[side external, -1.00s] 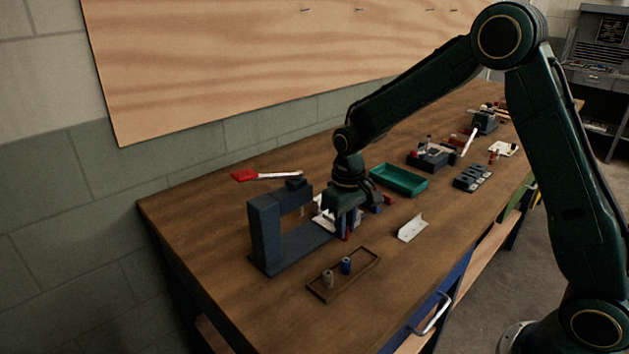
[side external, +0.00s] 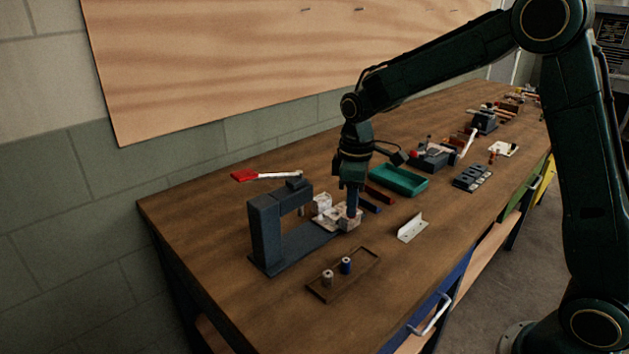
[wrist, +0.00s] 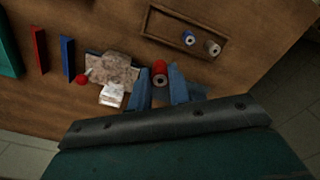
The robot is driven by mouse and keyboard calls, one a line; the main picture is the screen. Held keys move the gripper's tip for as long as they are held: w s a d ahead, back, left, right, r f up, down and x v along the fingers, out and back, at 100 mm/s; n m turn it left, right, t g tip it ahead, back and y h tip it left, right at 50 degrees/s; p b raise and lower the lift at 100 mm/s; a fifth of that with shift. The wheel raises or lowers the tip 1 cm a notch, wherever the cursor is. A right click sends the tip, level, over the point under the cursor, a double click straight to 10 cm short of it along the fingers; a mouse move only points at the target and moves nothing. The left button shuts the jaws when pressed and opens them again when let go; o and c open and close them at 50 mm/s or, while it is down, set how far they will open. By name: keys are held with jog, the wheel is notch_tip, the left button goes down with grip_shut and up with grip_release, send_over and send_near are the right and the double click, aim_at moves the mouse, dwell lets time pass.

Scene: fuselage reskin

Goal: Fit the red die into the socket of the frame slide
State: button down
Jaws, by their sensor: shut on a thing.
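The red die (wrist: 159,72) is a short red cylinder with a hole in its end. My gripper (wrist: 160,85) is shut on it, with a blue finger on either side. In the side external view my gripper (side external: 353,207) points down at the right end of the dark grey C-shaped frame (side external: 264,232), and the die is hidden. A pale, mottled block (side external: 345,220), probably the frame slide, is at the fingertips; it also shows beside the die in the wrist view (wrist: 118,68). I cannot see its socket, nor tell whether the die touches it.
A wooden tray (side external: 317,294) holds a blue and a grey spool. A blue bar, a red bar (side external: 380,193) and a green tray (side external: 414,187) lie behind my gripper. A bent metal plate (side external: 411,228) lies to the right.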

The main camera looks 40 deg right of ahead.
jog(key=s+r+n, duration=0.3)
jog(key=r+n, duration=0.6)
jog(key=shift+d, duration=0.45)
jog(key=shift+f, duration=0.1)
notch_tip(320, 180, down, 16)
jog(key=shift+r, duration=0.15)
dwell(0.4)
jog(key=shift+f, duration=1.9)
jog(key=shift+f, duration=0.15)
jog(key=c, duration=1.3)
grip_release()
